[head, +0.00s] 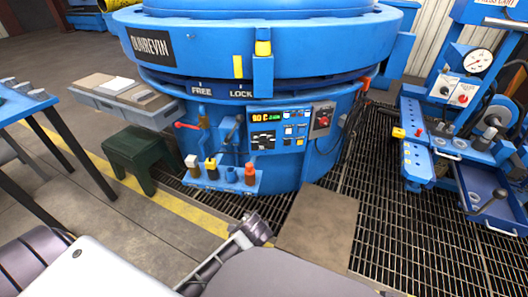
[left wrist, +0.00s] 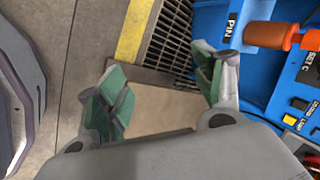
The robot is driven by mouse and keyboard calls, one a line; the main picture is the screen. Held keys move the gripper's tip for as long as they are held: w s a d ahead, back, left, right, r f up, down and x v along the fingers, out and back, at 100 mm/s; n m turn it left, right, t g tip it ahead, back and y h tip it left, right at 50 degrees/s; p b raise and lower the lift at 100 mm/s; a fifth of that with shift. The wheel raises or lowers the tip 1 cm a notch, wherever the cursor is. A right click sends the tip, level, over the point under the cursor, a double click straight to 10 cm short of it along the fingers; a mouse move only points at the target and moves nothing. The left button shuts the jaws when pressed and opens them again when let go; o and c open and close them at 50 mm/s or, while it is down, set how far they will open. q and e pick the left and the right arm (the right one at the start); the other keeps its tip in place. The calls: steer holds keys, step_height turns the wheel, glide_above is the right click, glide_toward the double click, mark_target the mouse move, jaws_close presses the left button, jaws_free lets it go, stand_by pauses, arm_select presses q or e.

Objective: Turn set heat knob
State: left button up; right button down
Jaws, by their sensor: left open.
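The control panel (head: 279,130) is on the front of the blue furnace (head: 225,110), with a lit display, small buttons and dark keys. I cannot pick out the set heat knob at this size. In the left wrist view a "SET C" label (left wrist: 311,66) shows on the blue panel at the right edge; any knob by it is cut off or unclear. My left gripper (left wrist: 163,92) is open and empty, its green-padded fingers apart over the floor, left of the panel. In the head view it (head: 256,230) is low in front of the furnace. My right gripper is not in view.
A small ledge (head: 222,181) below the panel carries several coloured handles, including an orange one (head: 249,173) beside the "PIN" label. A green stool (head: 138,155) stands left. A blue machine (head: 460,130) stands right, across floor grating.

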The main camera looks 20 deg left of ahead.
arm_select(q)
steer(key=w+a+r+m+t+y, duration=0.1)
steer(key=w+r+m+t+y, duration=0.1)
steer(key=w+m, duration=0.5)
steer(key=w+a+r+m+t+y, duration=0.1)
steer(key=w+r+m+t+y, duration=0.1)
steer(key=w+r+m+t, duration=0.2)
steer(key=w+a+r+m+t+y+b, duration=0.1)
steer(key=w+m+t, duration=0.3)
steer(key=w+m, duration=0.6)
steer(key=shift+w+a+r+m+y, duration=0.4)
steer(key=shift+w+a+r+y, duration=0.15)
steer(key=shift+w+r, duration=0.45)
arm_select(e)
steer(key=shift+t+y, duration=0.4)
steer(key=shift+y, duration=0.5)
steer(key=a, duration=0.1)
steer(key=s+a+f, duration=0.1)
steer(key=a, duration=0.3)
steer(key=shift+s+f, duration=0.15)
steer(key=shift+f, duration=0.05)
arm_select(q)
steer(key=shift+w, duration=0.1)
